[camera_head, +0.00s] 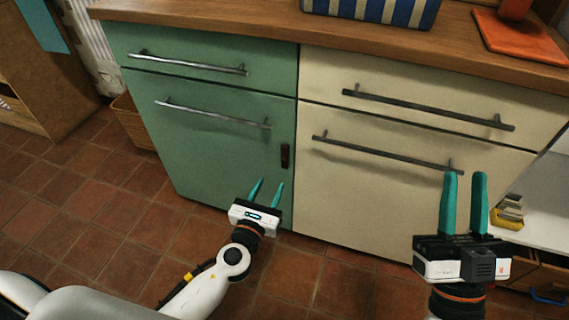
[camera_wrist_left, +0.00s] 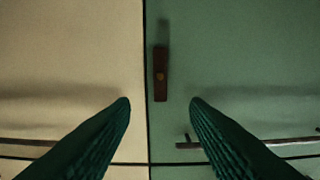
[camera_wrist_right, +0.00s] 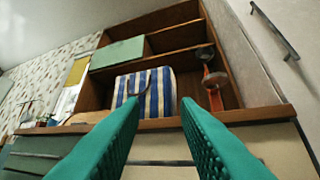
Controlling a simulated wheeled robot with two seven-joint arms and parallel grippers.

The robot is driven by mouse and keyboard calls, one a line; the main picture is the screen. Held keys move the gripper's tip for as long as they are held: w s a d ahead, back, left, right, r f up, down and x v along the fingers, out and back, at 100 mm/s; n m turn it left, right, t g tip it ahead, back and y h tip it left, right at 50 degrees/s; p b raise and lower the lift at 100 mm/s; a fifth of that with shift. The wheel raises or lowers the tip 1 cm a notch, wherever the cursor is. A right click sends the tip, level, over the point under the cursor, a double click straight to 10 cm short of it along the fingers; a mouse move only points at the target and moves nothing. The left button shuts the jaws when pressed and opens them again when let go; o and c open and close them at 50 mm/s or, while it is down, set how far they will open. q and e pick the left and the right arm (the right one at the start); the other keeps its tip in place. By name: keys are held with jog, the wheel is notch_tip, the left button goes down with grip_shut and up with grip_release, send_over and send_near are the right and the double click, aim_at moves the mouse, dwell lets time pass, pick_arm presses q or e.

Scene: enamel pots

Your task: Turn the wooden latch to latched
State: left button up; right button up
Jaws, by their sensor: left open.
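The wooden latch (camera_head: 285,155) is a small dark brown bar, upright on the green door (camera_head: 215,140) near its right edge. In the left wrist view the latch (camera_wrist_left: 160,74) lies upright beside the seam, on the green side, with a round pivot near its middle. My left gripper (camera_head: 268,185) is open and empty, below and left of the latch in the head view. In the left wrist view its fingers stand apart on either side of the latch's line, not touching it. My right gripper (camera_head: 465,175) is open and empty in front of the cream cabinet (camera_head: 350,190).
Metal bar handles cross the green drawer (camera_head: 190,63), the green door and the cream fronts. A blue-striped container (camera_head: 375,10) and an orange board (camera_head: 520,38) are on the wooden counter (camera_head: 270,27). A wicker basket (camera_head: 130,122) stands at left. The tiled floor (camera_head: 130,215) before the green door is clear.

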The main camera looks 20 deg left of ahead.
aim_at(284, 155)
pick_arm(q)
jog(key=w, duration=0.9)
jog(key=shift+w+d, duration=0.15)
jog(key=shift+w, duration=0.05)
jog(key=shift+w+b, duration=0.3)
jog(key=shift+w, duration=0.2)
pick_arm(e)
jog(key=shift+s+d+r+t, duration=0.1)
jog(key=shift+s+r+t, duration=0.4)
jog(key=shift+s+t, duration=0.1)
pick_arm(q)
grip_shut()
